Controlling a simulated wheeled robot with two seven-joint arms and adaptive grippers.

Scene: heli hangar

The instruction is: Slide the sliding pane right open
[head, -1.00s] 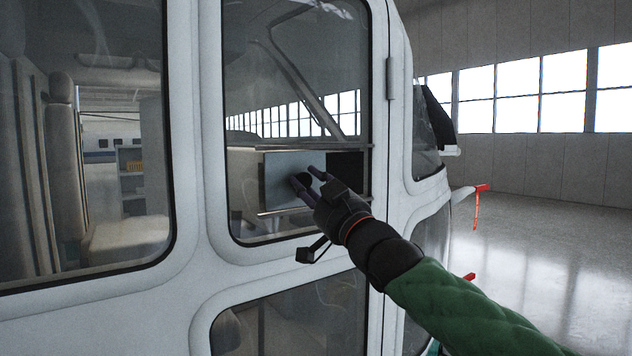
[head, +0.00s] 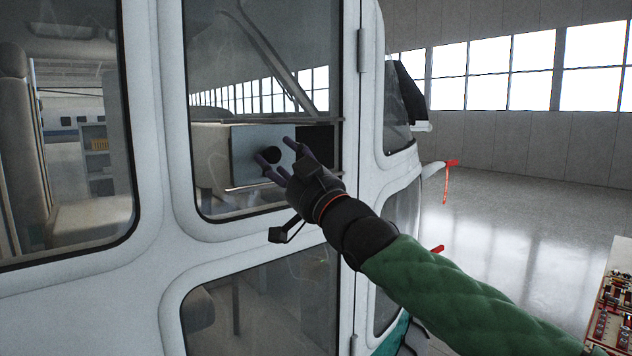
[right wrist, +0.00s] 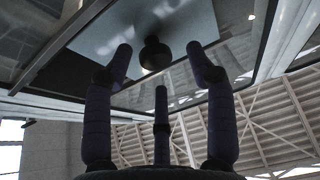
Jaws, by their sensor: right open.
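The sliding pane (head: 243,145) is a pale rectangle low in the helicopter door's window, with a dark round knob (head: 271,155) on it. A dark area (head: 316,146) lies just right of it in the same frame. My right gripper (head: 277,151) is in front of the knob with its fingers spread. In the right wrist view the knob (right wrist: 155,54) shows between the open fingers, just beyond the tips, with the pane (right wrist: 105,32) behind it. No finger visibly touches the knob. My left gripper is not in view.
The white door frame (head: 155,130) surrounds the window. A red tag (head: 447,185) hangs at the nose on the right. A bench with red parts (head: 612,310) stands at the lower right. The hangar floor (head: 500,210) right of the helicopter is clear.

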